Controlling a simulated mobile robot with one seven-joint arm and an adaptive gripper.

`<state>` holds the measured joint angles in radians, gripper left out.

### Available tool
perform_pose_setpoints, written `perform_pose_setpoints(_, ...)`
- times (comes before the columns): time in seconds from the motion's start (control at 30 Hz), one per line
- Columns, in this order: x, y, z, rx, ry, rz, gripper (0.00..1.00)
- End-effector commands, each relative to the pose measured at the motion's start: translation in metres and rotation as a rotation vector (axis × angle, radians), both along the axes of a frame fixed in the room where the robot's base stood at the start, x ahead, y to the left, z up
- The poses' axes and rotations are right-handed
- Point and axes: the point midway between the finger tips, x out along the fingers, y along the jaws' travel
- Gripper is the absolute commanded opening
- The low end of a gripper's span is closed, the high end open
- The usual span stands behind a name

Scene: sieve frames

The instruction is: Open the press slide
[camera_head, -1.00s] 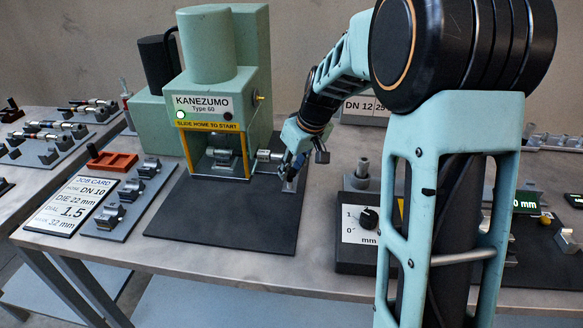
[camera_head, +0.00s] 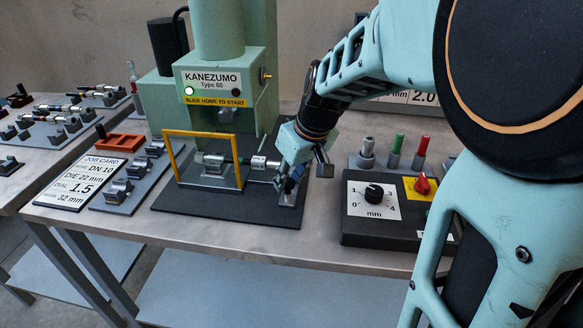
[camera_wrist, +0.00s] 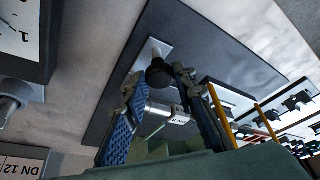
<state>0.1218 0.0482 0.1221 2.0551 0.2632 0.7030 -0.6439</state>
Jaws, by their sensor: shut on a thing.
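The green press (camera_head: 225,100), labelled KANEZUMO, stands at the back of the table. Its slide (camera_head: 217,184) with the yellow guard frame (camera_head: 168,160) sits out in front of the press body, over the dark mat. A metal piece lies across the slide, with a printed hose end (camera_head: 258,163) at its right. My gripper (camera_head: 290,188) is at the right end of the slide. In the wrist view, the blue-padded fingers of my gripper (camera_wrist: 158,82) are shut on a black knob (camera_wrist: 160,74) on a post, the slide handle. In the head view my fingers mostly hide the handle.
A dial box (camera_head: 375,212) with a red switch stands right of the mat, close to my arm. Posts with green and red tops (camera_head: 398,145) stand behind it. The job card (camera_head: 88,182), a die rack (camera_head: 130,178) and a red tray (camera_head: 118,142) lie left.

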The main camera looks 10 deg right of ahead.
Motion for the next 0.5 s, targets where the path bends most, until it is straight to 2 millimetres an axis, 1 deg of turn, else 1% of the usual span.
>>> perform_pose_setpoints(0.03,-0.008,0.003,-0.002,-0.001,0.001,0.003,0.00)
perform_pose_setpoints(0.2,-0.023,0.008,-0.001,0.000,0.001,0.001,0.00)
perform_pose_setpoints(0.33,-0.027,0.009,-0.001,0.000,0.002,0.000,0.00)
perform_pose_setpoints(0.5,-0.029,0.010,-0.001,0.000,0.002,0.000,0.00)
